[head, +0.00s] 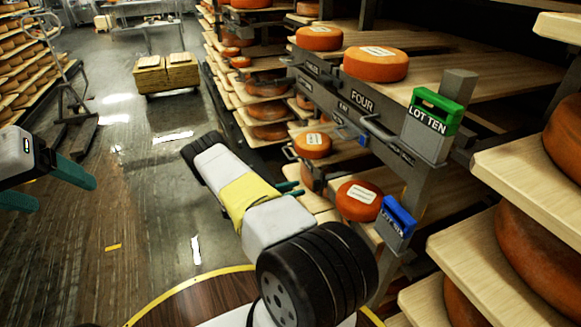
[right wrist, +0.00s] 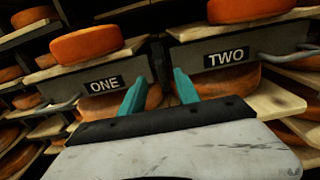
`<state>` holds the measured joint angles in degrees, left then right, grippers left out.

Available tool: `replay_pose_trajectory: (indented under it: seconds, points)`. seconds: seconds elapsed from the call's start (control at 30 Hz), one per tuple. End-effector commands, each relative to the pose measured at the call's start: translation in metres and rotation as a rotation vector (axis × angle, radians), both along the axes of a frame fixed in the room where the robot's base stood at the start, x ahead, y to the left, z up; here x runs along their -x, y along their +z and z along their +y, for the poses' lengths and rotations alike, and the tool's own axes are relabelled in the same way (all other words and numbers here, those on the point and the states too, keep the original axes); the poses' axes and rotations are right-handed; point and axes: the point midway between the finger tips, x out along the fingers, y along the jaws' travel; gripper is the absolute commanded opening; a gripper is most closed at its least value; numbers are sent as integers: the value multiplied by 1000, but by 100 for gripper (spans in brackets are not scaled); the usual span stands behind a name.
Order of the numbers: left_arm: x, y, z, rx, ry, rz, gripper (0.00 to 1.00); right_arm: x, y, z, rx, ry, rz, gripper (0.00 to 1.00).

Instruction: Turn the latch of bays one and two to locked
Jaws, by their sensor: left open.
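In the right wrist view, the plate of bay one (right wrist: 66,86), marked ONE, is left of a dark upright post (right wrist: 160,66). The plate of bay two (right wrist: 258,48), marked TWO, is right of it. A grey bar handle (right wrist: 56,107) shows on bay one and another (right wrist: 288,54) on bay two; I cannot tell whether either is locked. My right gripper (right wrist: 160,82) points at the gap between the plates, its teal fingers apart and empty. In the head view its fingertips (head: 291,188) are partly hidden by my arm. My left gripper (head: 55,190) is open and empty at the left edge, away from the rack.
Orange cheese wheels (head: 376,64) lie on wooden shelves. A green LOT TEN tag (head: 436,112) and a blue tag (head: 397,216) hang at the rack post. A low cart (head: 166,76) stands far back. The floor left of the rack is mostly clear.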

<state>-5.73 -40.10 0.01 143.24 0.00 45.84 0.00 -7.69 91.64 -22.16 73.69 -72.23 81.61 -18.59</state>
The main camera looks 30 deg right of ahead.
Motion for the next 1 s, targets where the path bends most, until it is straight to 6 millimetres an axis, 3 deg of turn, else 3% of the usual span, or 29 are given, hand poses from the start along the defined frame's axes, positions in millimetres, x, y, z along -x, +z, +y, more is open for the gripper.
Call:
replay_pose_trajectory:
  seconds: [0.17, 0.5, 0.9, 0.93, 1.0]
  points:
    - [0, 0, 0, 0, 0, 0, 75, 2, -2, -16, 6, 3, 7, 38]
    - [0, 0, 0, 0, 0, 0, 75, 8, -2, -67, 4, 2, 4, 38]
    - [0, 0, 0, 0, 0, 0, 75, 9, -2, -77, 4, 5, 4, 38]
    - [0, 0, 0, 0, 0, 0, 75, 9, -2, -77, 4, 5, 4, 36]
    - [0, 0, 0, 0, 0, 0, 75, 9, -2, -77, 4, 5, 4, 22]
